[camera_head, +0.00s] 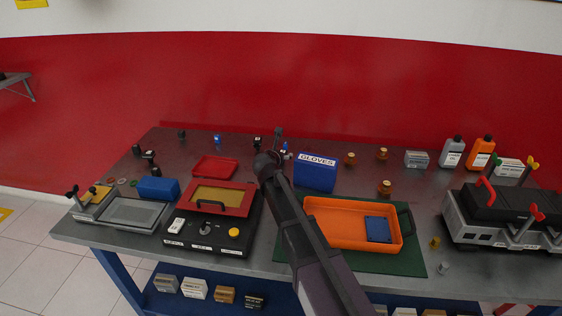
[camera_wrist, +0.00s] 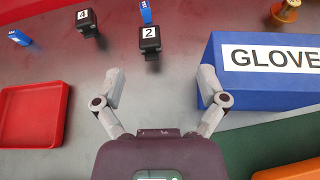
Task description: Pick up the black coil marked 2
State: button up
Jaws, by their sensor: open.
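The black coil marked 2 (camera_wrist: 150,38) stands upright on the grey bench near the top middle of the wrist view, with a white label facing me. My gripper (camera_wrist: 160,82) is open and empty, its two fingers spread wide. The coil lies beyond the fingertips, between their lines and apart from them. In the head view my gripper (camera_head: 271,158) is over the back of the bench, left of the gloves box, and the coil cannot be made out clearly beside it.
A black coil marked 4 (camera_wrist: 87,22) stands to the left. A blue coil (camera_wrist: 146,12) is just behind coil 2, and another blue one (camera_wrist: 19,38) is far left. The blue gloves box (camera_wrist: 265,75) is close on the right. A red tray (camera_wrist: 32,115) lies left.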

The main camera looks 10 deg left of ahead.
jog(key=shift+w+a+f+n+b, duration=0.15)
jog(key=shift+a+f+b, duration=0.1)
jog(key=shift+f+b, duration=0.25)
jog(key=shift+a+f+n+b, duration=0.1)
jog(key=shift+a+f+b, duration=0.2)
jog(key=shift+f, duration=0.2)
jog(key=shift+w+a+f+n+b, duration=0.1)
jog(key=shift+a+f+n+b, duration=0.1)
jog(key=shift+f+b, duration=0.3)
jog(key=shift+b+x, duration=1.6)
jog(key=shift+x, duration=2.65)
jog(key=shift+b+x, duration=1.1)
jog(key=shift+x, duration=1.5)
jog(key=shift+a, duration=0.15)
grip_shut()
